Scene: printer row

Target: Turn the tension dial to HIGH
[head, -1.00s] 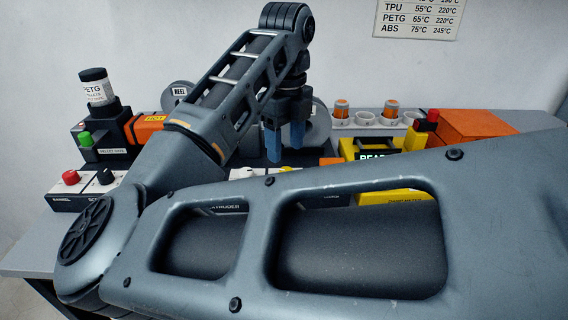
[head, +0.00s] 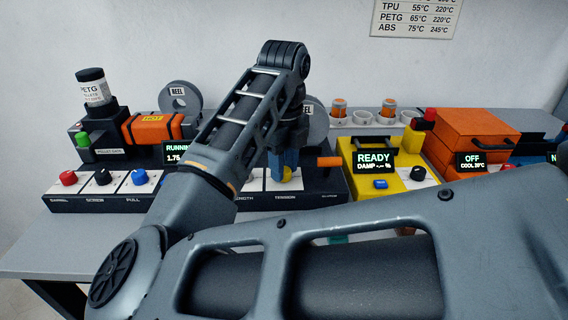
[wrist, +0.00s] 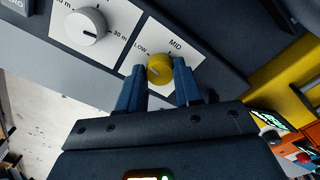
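The yellow tension dial (wrist: 159,69) sits on a white plate (wrist: 142,52) with LOW and MID printed beside it. No HIGH label shows; my right-hand finger covers that side. I cannot tell clearly where the dial points.
A white length dial (wrist: 86,26) is beside the tension dial. A yellow unit (head: 375,172) reading READY stands right of the panel, with an orange box (head: 478,135) beyond it. Red, black and blue knobs are on the panel's left. My arm hides the front middle.

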